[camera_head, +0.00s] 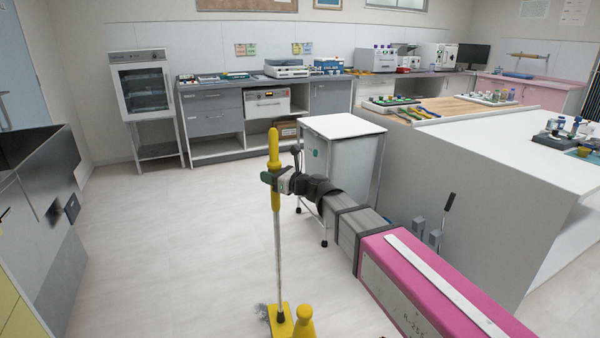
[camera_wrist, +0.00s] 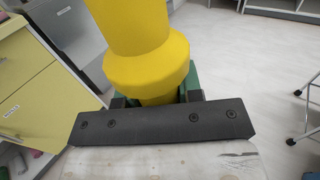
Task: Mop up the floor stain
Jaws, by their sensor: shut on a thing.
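A mop with a yellow handle (camera_head: 274,150), a thin metal pole and a yellow head (camera_head: 281,322) stands nearly upright. My gripper (camera_head: 271,179) is shut on the handle's lower part. In the wrist view, the thick yellow handle (camera_wrist: 148,62) sits between the green-padded fingers (camera_wrist: 156,99). A grey, speckled stain (camera_head: 262,311) shows on the pale floor just left of the mop head. The head seems to be at floor level and may cover part of the stain. I cannot tell whether it touches the floor.
A yellow bottle-shaped thing (camera_head: 305,322) stands right beside the mop head. A white-topped wheeled cabinet (camera_head: 342,128) is behind my arm. A large white counter (camera_head: 500,140) fills the right. A grey metal unit (camera_head: 45,215) is at left. Floor between is open.

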